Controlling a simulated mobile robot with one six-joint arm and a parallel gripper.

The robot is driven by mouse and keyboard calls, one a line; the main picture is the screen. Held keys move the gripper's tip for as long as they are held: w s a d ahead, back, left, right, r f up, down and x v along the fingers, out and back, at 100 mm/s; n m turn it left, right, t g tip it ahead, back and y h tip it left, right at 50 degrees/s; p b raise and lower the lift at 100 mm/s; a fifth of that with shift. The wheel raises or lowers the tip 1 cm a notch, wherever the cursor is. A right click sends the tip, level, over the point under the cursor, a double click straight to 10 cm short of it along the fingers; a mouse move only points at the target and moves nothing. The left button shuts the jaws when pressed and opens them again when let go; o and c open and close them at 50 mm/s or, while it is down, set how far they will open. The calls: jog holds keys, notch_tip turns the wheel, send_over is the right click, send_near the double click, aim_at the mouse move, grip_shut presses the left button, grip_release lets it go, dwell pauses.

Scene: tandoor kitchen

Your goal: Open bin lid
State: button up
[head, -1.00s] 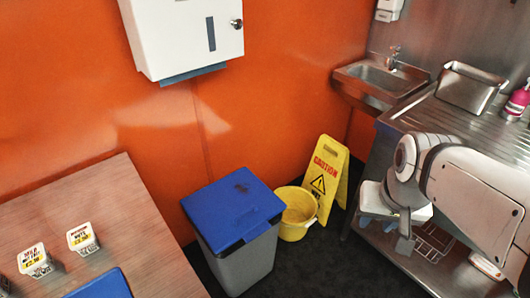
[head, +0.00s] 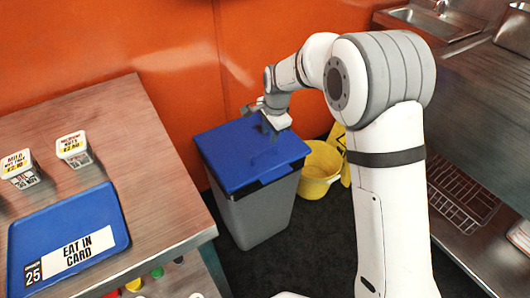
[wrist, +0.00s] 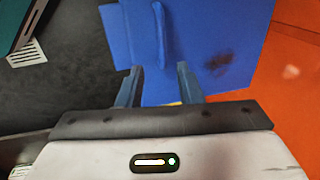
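The bin (head: 257,212) is grey with a flat blue lid (head: 250,156), and it stands on the dark floor against the orange wall. The lid is shut. In the wrist view the lid (wrist: 225,30) shows a raised ridge along it and a dark smudge. My gripper (head: 274,134) is over the lid in the head view. In the wrist view its two fingers (wrist: 157,80) are spread apart with nothing between them, pointing at the lid. I cannot tell whether the fingertips touch the lid.
A yellow bucket (head: 318,170) stands right of the bin, with a yellow caution sign (head: 342,150) behind it, partly hidden by my arm. A wooden table (head: 150,170) with a blue tray (head: 100,215) and tubs is at left. A steel counter (head: 485,120) is at right.

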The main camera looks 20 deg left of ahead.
aim_at(265, 151)
jog(key=f, duration=0.2)
jog(key=a+f+b, duration=0.1)
jog(key=f, duration=0.2)
jog(key=w+f, duration=0.1)
jog(key=f, duration=0.2)
jog(key=shift+a+f, duration=0.1)
jog(key=shift+a, duration=0.25)
jog(key=shift+c, duration=0.5)
jog(key=c, duration=0.6)
grip_shut()
jog(key=shift+a, duration=0.1)
